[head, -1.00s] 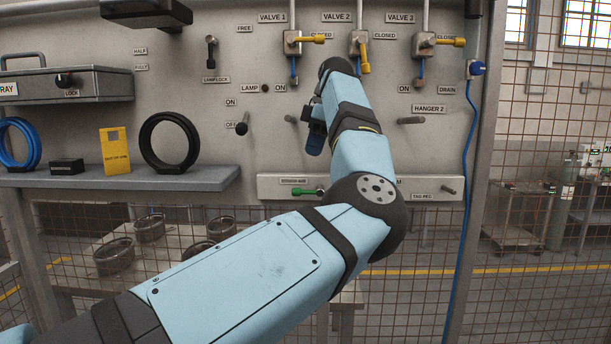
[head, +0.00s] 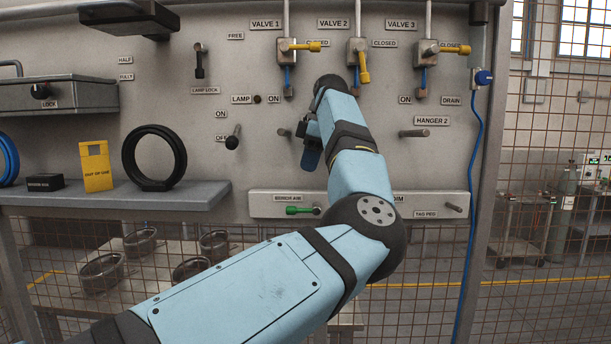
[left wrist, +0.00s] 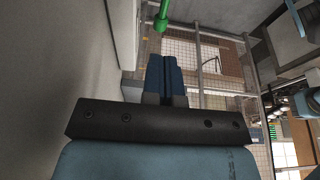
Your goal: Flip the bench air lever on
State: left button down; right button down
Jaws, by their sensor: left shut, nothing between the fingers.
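The bench air lever (head: 303,210) is a green handle lying level on a pale strip (head: 350,204) low on the panel, under a BENCH AIR label. My arm partly covers the strip to its right. My left gripper (head: 311,158) is above the lever, pointing down, apart from it, with dark blue fingers. In the left wrist view the fingers (left wrist: 165,76) are together with nothing between them. The lever's green end (left wrist: 160,22) shows beyond the fingertips there, with a gap between. My right gripper is not in view.
Yellow-handled valves (head: 300,46) line the panel top. A peg (head: 284,132) is just left of my gripper, and a hanger peg (head: 414,133) is to its right. A shelf (head: 110,196) with a black ring (head: 154,185) juts out at left.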

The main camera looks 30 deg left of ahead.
aim_at(298, 196)
pick_arm(q)
jog(key=p+x, duration=0.1)
jog(key=x, duration=0.7)
jog(key=shift+s+f, duration=0.1)
jog(key=shift+f, duration=0.15)
jog(key=shift+a, duration=0.25)
